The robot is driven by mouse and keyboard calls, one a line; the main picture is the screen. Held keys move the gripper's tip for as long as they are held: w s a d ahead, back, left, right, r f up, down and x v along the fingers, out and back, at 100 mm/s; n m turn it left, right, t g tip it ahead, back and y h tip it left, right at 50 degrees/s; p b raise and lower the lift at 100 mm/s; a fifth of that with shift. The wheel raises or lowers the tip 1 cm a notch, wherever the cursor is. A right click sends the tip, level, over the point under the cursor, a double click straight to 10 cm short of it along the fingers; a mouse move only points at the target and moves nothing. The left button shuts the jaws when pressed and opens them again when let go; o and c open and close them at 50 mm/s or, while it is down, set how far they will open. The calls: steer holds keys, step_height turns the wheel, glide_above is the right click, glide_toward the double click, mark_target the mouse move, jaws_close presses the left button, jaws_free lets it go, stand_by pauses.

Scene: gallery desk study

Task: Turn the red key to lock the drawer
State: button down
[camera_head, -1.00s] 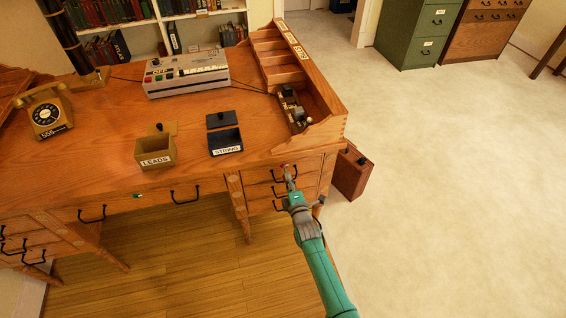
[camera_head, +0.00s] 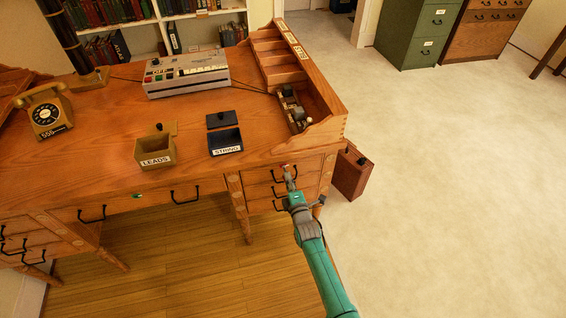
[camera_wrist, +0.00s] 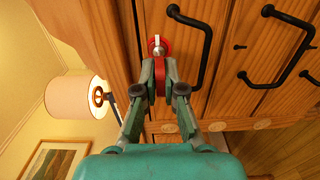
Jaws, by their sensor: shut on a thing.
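The red key (camera_wrist: 165,46) is at the drawer front in the wrist view, with a pale metal part showing beside the red. My gripper (camera_wrist: 159,64) is shut on it, its two fingertips close together on the red part. In the head view the key (camera_head: 285,165) is a small red spot at the upper right drawer (camera_head: 258,177) of the desk, with my gripper (camera_head: 289,174) reaching it from below. The drawer looks closed. The keyhole is hidden, and the key's exact angle is hard to tell.
Black drawer handles (camera_wrist: 206,50) stick out close beside my gripper. A reddish-brown case (camera_head: 351,174) stands on the floor right of the desk. Boxes, a telephone (camera_head: 48,110) and a grey machine (camera_head: 186,76) are on the desktop. The floor to the right is open.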

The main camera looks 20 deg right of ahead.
steer(key=shift+r, duration=0.2)
stand_by(0.7)
steer(key=shift+n, duration=1.5)
steer(key=shift+r, duration=0.1)
steer(key=shift+w+n, duration=0.1)
steer(key=shift+n, duration=1.4)
steer(key=shift+n, duration=1.5)
